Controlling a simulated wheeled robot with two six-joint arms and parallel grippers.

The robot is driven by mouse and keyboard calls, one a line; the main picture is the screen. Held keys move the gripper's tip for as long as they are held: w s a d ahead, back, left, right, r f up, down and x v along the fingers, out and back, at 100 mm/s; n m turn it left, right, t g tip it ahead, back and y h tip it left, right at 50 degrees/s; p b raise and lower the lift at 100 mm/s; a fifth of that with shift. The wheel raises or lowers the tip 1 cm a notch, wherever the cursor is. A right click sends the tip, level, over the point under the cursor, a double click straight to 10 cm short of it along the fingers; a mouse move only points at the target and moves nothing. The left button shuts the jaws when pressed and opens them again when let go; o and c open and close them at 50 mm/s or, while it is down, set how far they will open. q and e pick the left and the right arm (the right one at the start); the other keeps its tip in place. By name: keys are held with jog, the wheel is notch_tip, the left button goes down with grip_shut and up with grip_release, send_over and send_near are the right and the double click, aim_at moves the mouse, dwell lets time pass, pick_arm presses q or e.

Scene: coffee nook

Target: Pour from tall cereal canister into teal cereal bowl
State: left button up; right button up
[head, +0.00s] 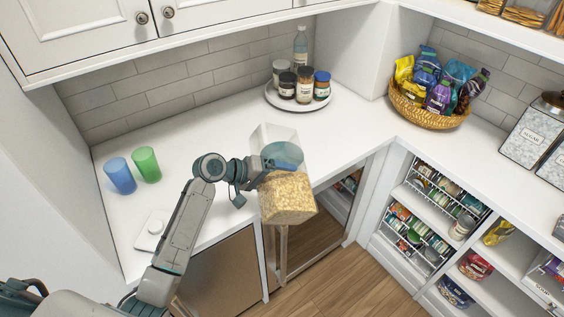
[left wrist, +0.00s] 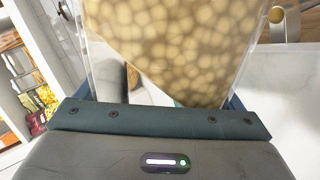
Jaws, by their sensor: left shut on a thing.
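The tall cereal canister (head: 288,197) is clear and squarish, with tan round cereal in its lower part. My left gripper (head: 262,170) is shut on its side and holds it up near the counter's front edge. In the left wrist view the canister (left wrist: 170,45) fills the upper middle between my fingers, and the cereal's edge runs diagonally across its wall. A teal round shape (head: 283,153), which looks like the teal cereal bowl, shows through the canister's clear upper part. The canister hides most of it, and its contents cannot be made out. My right gripper is not in view.
A blue cup (head: 120,176) and a green cup (head: 147,164) stand at the counter's left. A white flat device (head: 153,229) lies nearer the front. A round tray (head: 270,97) with jars and a bottle is at the back. A snack basket (head: 430,118) stands at the right.

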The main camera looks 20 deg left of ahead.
pick_arm(q)
jog(key=shift+w+a+r+p, duration=0.1)
jog(key=shift+w+r+p, duration=0.2)
jog(key=shift+r, duration=0.25)
jog(key=shift+s+f, duration=0.1)
jog(key=shift+f, duration=0.05)
jog(key=shift+s, duration=0.1)
jog(key=shift+s+d+p, duration=0.6)
jog(key=shift+s+d, duration=0.15)
jog(key=shift+s, duration=0.15)
